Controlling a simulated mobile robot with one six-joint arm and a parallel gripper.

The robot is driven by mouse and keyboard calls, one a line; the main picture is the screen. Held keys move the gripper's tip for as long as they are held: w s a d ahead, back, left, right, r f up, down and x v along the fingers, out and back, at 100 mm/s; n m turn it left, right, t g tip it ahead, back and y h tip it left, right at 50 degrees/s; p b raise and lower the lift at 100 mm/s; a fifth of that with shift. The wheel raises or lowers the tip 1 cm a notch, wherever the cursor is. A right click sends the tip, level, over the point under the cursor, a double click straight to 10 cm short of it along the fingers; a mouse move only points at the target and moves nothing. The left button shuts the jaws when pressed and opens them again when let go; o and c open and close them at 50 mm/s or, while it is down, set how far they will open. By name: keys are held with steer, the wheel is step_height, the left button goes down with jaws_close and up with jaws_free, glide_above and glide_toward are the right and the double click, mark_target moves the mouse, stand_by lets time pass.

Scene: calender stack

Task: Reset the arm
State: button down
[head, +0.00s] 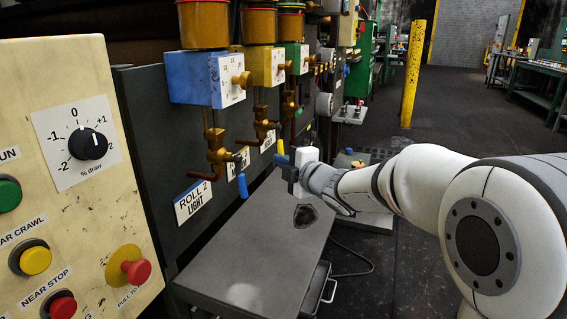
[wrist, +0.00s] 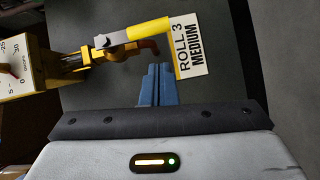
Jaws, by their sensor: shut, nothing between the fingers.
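My arm (head: 400,185) reaches in from the right of the head view, over the grey bench. My gripper (head: 283,160) is at its far end, in front of the machine's row of valves. In the wrist view the two blue fingers of my gripper (wrist: 158,85) lie together with nothing between them. A yellow-handled lever (wrist: 148,30) and a white plate reading ROLL 3 MEDIUM (wrist: 190,45) appear just beyond the fingertips. The fingers look apart from both, though the exact gap cannot be told.
A blue gauge box (head: 195,78) and a yellow gauge box (head: 262,65) sit on the machine front. A blue lever handle (head: 243,186) hangs near the ROLL 2 LIGHT plate (head: 193,203). The grey bench (head: 255,245) stands below. A control panel (head: 95,210) fills the left. Floor is open beyond a yellow post (head: 412,75).

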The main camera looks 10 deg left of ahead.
steer(key=f+p+v, duration=0.1)
steer(key=p+v, duration=0.2)
steer(key=v, duration=0.7)
steer(key=s+d+r+m+g+h+p, duration=0.1)
steer(key=s+d+r+m+h+p, duration=0.2)
steer(key=d+r+m+h+p, duration=0.45)
steer(key=s+d+r+m+h+p, duration=0.3)
steer(key=d+r+m+h+p, duration=0.15)
steer(key=d+m+p, duration=0.5)
steer(key=s+d+r+m+g+p, duration=0.1)
steer(key=s+r+m+g+p, duration=0.3)
steer(key=s+p, duration=0.4)
steer(key=s+d+r+m+g+p, duration=0.2)
steer(key=s+r+m+g+p, duration=0.1)
steer(key=s+p, duration=0.5)
steer(key=s+m+g, duration=0.1)
steer(key=s, duration=0.1)
steer(key=shift+s+d+r+m+g, duration=0.3)
steer(key=shift+s+r+m, duration=0.05)
steer(key=shift+s+m, duration=0.05)
